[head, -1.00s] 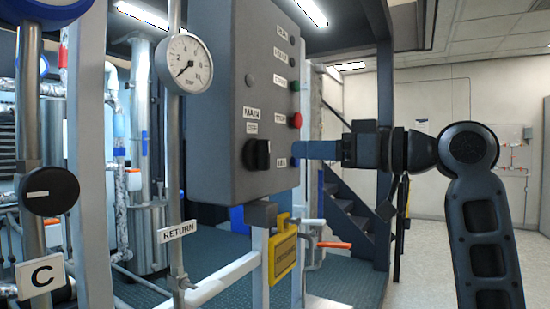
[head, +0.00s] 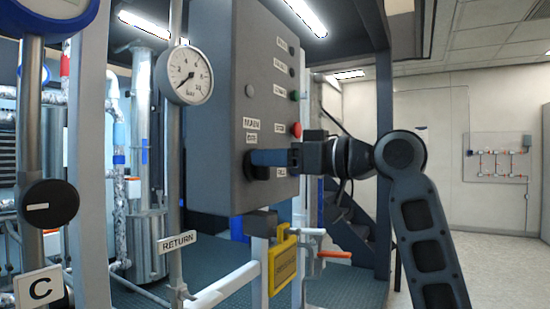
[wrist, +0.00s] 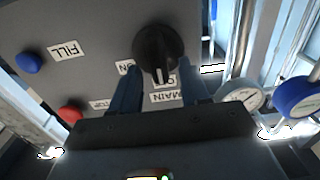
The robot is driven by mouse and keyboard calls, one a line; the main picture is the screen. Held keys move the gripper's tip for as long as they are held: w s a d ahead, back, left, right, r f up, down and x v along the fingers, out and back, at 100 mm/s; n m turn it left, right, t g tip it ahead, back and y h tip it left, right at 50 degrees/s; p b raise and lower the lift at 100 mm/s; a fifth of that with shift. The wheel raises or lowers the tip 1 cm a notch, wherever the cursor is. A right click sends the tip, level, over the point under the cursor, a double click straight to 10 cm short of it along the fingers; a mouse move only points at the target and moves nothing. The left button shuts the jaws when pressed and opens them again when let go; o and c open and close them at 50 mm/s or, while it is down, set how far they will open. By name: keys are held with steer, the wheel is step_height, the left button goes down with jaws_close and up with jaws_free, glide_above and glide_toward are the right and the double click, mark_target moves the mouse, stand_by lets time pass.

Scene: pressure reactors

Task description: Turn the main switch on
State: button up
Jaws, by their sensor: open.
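The main switch is a black rotary knob (head: 249,172) low on the front of a grey control box (head: 215,120), below a MAIN label. In the head view a blue finger hides part of it. In the wrist view the knob (wrist: 155,45) shows a white mark pointing toward a partly covered label beside MAIN; an ON label (wrist: 125,68) lies to the left. My gripper (head: 256,158) reaches in from the right, in front of the box. In the wrist view the open fingers (wrist: 162,72) lie either side of the knob's lower part; contact cannot be told.
A red button (head: 296,130) and a green button (head: 294,96) sit close above my gripper on the box. A blue button (wrist: 28,62) is near FILL. A gauge (head: 189,75) on a pipe stands left of the box.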

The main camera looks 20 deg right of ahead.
jaws_close()
steer(key=shift+r+p, duration=0.1)
steer(key=shift+p, duration=0.3)
steer(key=shift+w+d+f+m+p, duration=0.15)
steer(key=shift+d+f+m+p, duration=0.1)
steer(key=shift+m+p, duration=2.9)
steer(key=shift+w+d+f+m+p, duration=0.15)
steer(key=shift+f+m+p, duration=0.15)
steer(key=shift+m+p, duration=2.85)
steer(key=shift+w+d+f+m+p, duration=0.1)
steer(key=shift+d+f+m+p, duration=0.15)
steer(key=shift+m+p, duration=2.9)
steer(key=shift+f+n+p, duration=0.1)
steer(key=shift+n+p, duration=0.25)
steer(key=shift+p, duration=0.1)
jaws_free()
